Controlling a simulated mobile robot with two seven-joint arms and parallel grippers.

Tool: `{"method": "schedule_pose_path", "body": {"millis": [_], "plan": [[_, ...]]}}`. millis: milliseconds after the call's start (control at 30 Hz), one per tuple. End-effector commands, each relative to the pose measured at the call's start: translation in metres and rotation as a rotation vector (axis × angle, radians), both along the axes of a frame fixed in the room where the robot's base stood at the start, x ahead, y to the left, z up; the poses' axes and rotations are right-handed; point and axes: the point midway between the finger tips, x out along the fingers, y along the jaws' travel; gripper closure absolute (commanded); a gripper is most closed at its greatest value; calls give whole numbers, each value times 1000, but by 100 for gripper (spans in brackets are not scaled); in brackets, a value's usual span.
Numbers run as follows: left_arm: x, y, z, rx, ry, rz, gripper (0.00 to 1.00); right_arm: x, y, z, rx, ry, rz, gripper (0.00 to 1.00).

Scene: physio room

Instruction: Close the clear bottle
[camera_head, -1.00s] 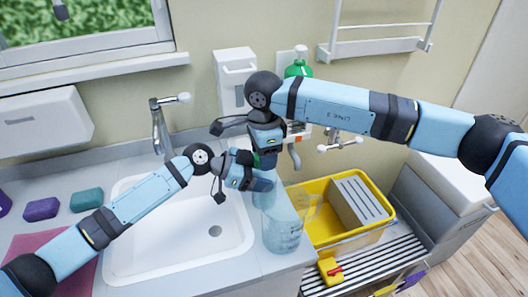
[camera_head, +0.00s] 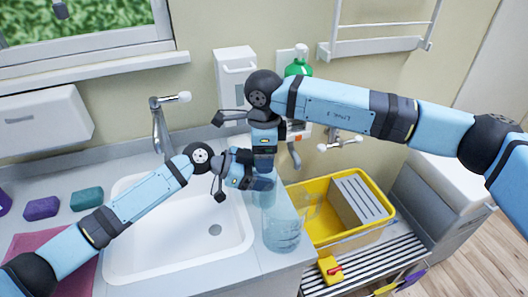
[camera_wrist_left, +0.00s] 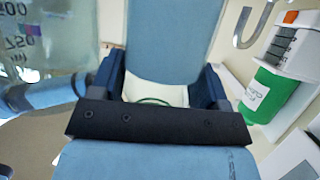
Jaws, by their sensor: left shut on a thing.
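My left gripper (camera_head: 262,183) is shut on the clear bottle (camera_head: 265,199), beside the sink's right edge. Below the gripper, the bottle shows pale and see-through. In the left wrist view, the left gripper's fingers (camera_wrist_left: 157,92) flank a pale, see-through part with a thin green curved line (camera_wrist_left: 153,101). My right gripper (camera_head: 264,160) points straight down right above the left one, over the bottle's top. Its fingertips and the bottle's mouth and cap are hidden, so whether the cap sits on the bottle cannot be seen.
A clear measuring jug (camera_head: 283,234) stands close at the counter's front right; it also shows in the wrist view (camera_wrist_left: 60,35). A yellow basin (camera_head: 312,186) is on the right, the white sink (camera_head: 130,262) on the left. A green bottle (camera_head: 298,69) is on the wall behind.

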Motion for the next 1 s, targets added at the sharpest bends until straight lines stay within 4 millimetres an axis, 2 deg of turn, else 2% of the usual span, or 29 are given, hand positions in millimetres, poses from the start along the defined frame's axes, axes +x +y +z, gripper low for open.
{"method": "schedule_pose_path", "body": {"millis": [267, 600, 867, 900, 1000], "plan": [[0, 0, 0, 0, 0, 0, 97, 0, 0, 2, 0, -1, 1, 26], [0, 0, 0, 0, 0, 0, 97, 0, 0, 40, 0, -2, 2, 26], [0, 0, 0, 0, 0, 0, 97, 0, 0, 45, 0, 0, 1, 26], [0, 0, 0, 0, 0, 0, 97, 0, 0, 45, 0, 0, 1, 24], [0, 0, 0, 0, 0, 0, 97, 0, 0, 45, 0, 0, 1, 1]]}}
